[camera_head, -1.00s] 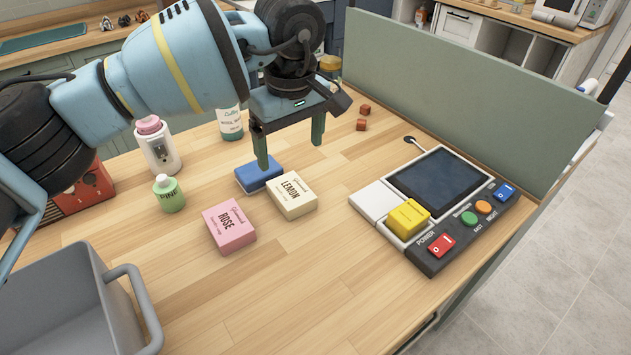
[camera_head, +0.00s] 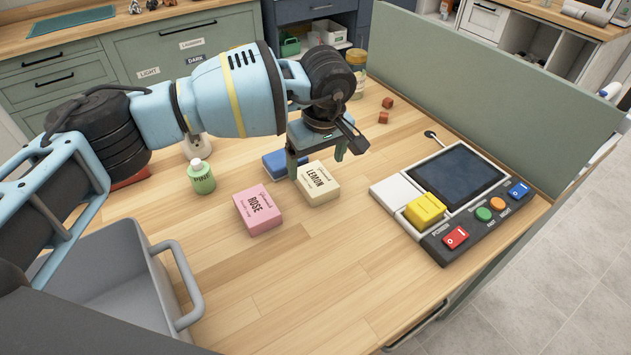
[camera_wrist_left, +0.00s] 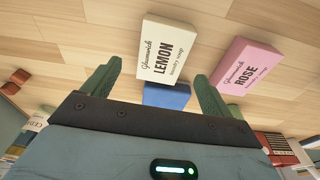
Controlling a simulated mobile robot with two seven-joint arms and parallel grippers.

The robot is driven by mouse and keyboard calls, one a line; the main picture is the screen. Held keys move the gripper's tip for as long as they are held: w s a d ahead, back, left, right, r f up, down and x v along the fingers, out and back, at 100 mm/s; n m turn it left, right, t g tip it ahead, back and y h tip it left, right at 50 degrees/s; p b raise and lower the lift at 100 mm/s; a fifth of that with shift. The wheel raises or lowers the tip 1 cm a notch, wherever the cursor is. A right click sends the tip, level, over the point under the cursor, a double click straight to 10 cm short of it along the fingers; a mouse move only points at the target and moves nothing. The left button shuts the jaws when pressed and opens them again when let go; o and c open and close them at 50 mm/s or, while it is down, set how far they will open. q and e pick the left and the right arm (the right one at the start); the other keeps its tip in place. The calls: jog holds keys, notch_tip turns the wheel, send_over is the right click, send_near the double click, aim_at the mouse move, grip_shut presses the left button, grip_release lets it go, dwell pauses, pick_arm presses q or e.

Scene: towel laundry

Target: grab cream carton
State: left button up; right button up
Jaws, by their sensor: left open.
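The cream carton (camera_head: 318,184), printed LEMON, lies flat on the wooden table. It also shows in the left wrist view (camera_wrist_left: 172,50), ahead of and roughly between the fingertips. My left gripper (camera_head: 316,160) is open and empty, at the carton's far edge, with one finger by its upper left corner. In the left wrist view, its two green fingers (camera_wrist_left: 155,84) stand apart. I cannot tell whether they touch the carton. My right gripper is not in view.
A blue carton (camera_head: 274,164) lies behind the cream one, and a pink ROSE carton (camera_head: 258,211) to its left. A control panel (camera_head: 452,205) with a yellow block (camera_head: 425,208) is at right. A grey bin (camera_head: 118,268) stands front left. The table's front middle is clear.

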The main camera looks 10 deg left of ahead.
aim_at(316, 178)
pick_arm(q)
notch_tip(316, 178, down, 5)
jog(key=shift+a+f+p, duration=0.1)
jog(key=shift+p, duration=0.2)
jog(key=c, duration=1.2)
jog(key=shift+o, duration=0.2)
jog(key=shift+r, duration=0.55)
jog(key=r, duration=0.1)
jog(key=s+r, duration=0.1)
jog(key=shift+d+r, duration=0.2)
jog(key=shift+r, duration=0.1)
jog(key=s+d, duration=0.1)
jog(key=s, duration=0.3)
jog(key=s+d+r, duration=0.1)
jog(key=s+d, duration=0.1)
jog(key=s, duration=0.3)
jog(key=s+d, duration=0.1)
jog(key=s, duration=0.4)
jog(key=shift+s+d+r+b, duration=0.15)
jog(key=shift+d+r+b, duration=0.05)
jog(key=shift+d+b, duration=0.15)
